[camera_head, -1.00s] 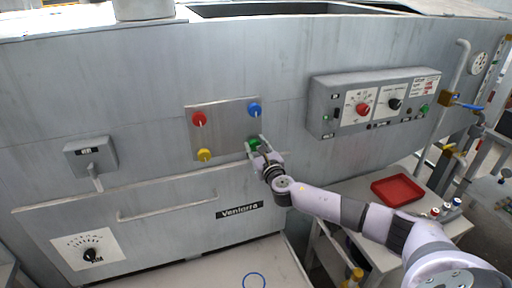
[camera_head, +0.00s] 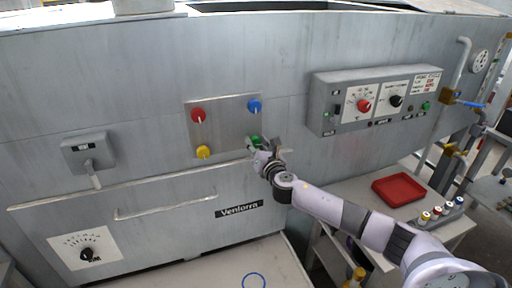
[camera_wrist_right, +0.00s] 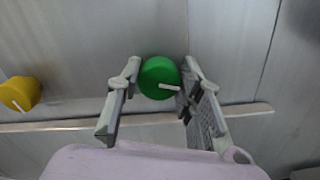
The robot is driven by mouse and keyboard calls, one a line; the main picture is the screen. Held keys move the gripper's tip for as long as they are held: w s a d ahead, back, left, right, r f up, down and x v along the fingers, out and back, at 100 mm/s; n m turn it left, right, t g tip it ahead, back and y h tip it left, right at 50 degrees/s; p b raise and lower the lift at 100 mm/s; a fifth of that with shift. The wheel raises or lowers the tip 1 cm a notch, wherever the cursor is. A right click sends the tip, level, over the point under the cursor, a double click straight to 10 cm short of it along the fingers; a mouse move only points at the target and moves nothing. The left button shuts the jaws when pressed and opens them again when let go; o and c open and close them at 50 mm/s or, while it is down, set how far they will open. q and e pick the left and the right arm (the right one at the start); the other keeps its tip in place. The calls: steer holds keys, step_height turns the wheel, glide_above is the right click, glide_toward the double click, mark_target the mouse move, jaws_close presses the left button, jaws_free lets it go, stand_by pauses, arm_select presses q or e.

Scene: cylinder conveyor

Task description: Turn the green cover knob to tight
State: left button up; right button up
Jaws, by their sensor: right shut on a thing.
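The green cover knob (camera_head: 254,141) sits at the lower right of a steel plate (camera_head: 227,127) on the machine front, partly hidden by my right gripper (camera_head: 263,143). In the right wrist view the round green knob (camera_wrist_right: 157,78) is between the two fingers of my right gripper (camera_wrist_right: 161,70), which is shut on it. The knob's white pointer line (camera_wrist_right: 170,87) points right in that view. My left gripper is not in view.
A red knob (camera_head: 198,115), a blue knob (camera_head: 255,106) and a yellow knob (camera_head: 203,152) share the plate. A control box (camera_head: 330,97) juts out to the right. A red tray (camera_head: 398,190) lies on a side table.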

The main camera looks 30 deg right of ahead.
steer(key=m+b, duration=0.1)
steer(key=m, duration=0.5)
steer(key=shift+f+b, duration=0.15)
steer(key=shift+b, duration=0.25)
steer(key=m, duration=0.5)
steer(key=shift+d+m+b, duration=0.1)
steer(key=shift+m+b, duration=0.3)
steer(key=o, duration=1.2)
steer(key=shift+c, duration=0.2)
steer(key=shift+s, duration=0.1)
steer(key=shift+s, duration=0.15)
steer(key=v, duration=1.1)
steer(key=shift+s, duration=0.35)
